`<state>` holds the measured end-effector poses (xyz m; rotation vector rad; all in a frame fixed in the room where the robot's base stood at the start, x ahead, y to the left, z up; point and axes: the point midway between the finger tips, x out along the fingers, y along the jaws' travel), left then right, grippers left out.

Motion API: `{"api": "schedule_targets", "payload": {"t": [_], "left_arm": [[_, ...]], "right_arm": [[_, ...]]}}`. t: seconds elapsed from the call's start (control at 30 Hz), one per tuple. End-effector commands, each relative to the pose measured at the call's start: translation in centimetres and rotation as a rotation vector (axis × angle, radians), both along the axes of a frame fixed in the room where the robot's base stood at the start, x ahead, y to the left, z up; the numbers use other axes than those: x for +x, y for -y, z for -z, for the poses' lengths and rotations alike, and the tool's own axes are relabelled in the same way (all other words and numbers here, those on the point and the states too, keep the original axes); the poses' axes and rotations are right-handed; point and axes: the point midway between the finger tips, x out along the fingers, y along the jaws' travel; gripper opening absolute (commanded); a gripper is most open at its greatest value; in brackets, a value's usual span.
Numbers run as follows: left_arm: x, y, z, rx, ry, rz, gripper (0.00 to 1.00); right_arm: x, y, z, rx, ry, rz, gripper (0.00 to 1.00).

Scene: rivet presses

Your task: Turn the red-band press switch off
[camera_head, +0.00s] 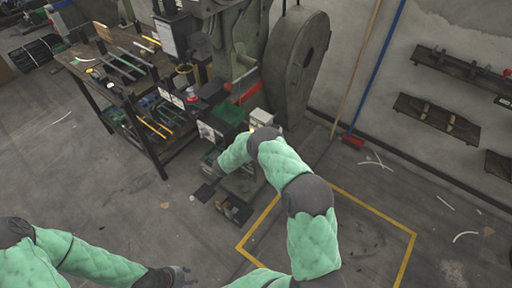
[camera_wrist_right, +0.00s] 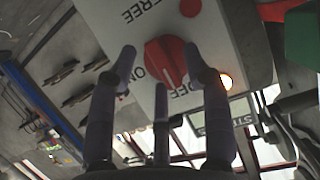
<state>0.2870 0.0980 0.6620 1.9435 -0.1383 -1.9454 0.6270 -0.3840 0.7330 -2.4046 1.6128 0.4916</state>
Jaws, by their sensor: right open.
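The red rotary switch (camera_wrist_right: 165,62) sits on a pale panel (camera_wrist_right: 130,25) in the right wrist view, with upside-down ON and OFF lettering beside it. Which label its pointer meets is unclear. My right gripper (camera_wrist_right: 160,70) is open, its fingertips spread around the switch's near side; contact cannot be told. An orange lamp (camera_wrist_right: 226,81) glows on the panel. In the head view, the press (camera_head: 243,90) carries a red band, and my right arm reaches to its front, mostly hiding the hand. My left gripper (camera_head: 180,275) is low at the left, away from the press; its jaws are too small to judge.
A tool bench (camera_head: 110,62) stands left of the press. A large grey flywheel guard (camera_head: 296,65) stands right of it. Wall shelves (camera_head: 437,118) hang at the right. Yellow-taped floor (camera_head: 385,215) in front is largely clear.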

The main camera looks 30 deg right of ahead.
Motion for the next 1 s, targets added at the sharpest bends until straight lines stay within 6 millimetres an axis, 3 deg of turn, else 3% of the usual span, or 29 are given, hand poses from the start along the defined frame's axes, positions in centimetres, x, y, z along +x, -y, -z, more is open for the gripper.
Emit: {"api": "schedule_targets", "payload": {"t": [0.17,0.6,0.8,1.0], "left_arm": [[0.0,0.0,0.0,0.000,0.000,0.000,0.40],[0.0,0.0,0.0,0.000,0.000,0.000,0.40],[0.0,0.0,0.0,0.000,0.000,0.000,0.40],[0.0,0.0,0.0,0.000,0.000,0.000,0.40]], "right_arm": [[-0.5,-1.5,-0.7,0.001,0.000,-0.003,0.49],[-3.3,-8.5,-3.8,0.000,0.000,-0.003,0.49],[-4.0,-10.0,-4.4,0.001,-0.001,-0.001,0.49],[-4.2,-10.2,-4.5,0.000,-0.001,0.000,0.49]]}}
